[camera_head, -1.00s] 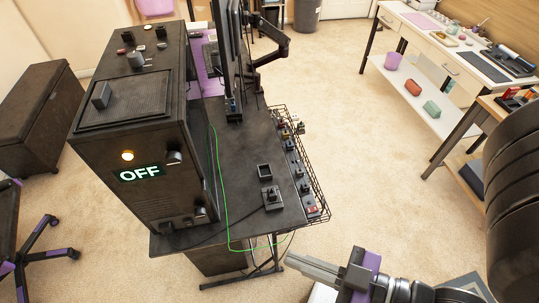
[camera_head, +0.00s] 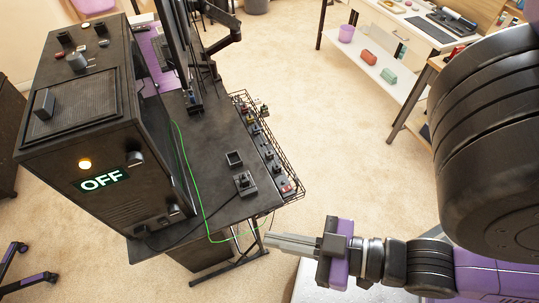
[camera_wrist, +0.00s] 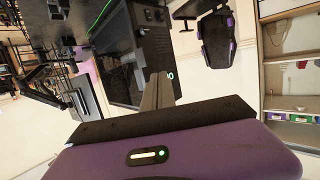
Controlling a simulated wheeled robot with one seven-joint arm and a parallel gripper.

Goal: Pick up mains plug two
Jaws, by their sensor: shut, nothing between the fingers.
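Several dark plugs sit in a row on a strip in the wire basket at the desk's right edge (camera_head: 277,171) in the head view. The one nearest me has a red part (camera_head: 287,187). A black plug-like piece on a square base (camera_head: 244,183) stands on the desk's near right corner. I cannot tell which of these is mains plug two. My gripper (camera_head: 267,241) is shut and empty, with its fingers pointing left, in front of the desk's near corner and apart from the plugs. Its shut fingers also show in the wrist view (camera_wrist: 158,78), where no plug can be made out clearly.
The large dark computer case (camera_head: 85,130) showing OFF stands on the left of the desk (camera_head: 205,135). A small square holder (camera_head: 234,158) lies on the desk. A green cable (camera_head: 203,210) loops over the near edge. Carpet right of the desk (camera_head: 340,130) is clear.

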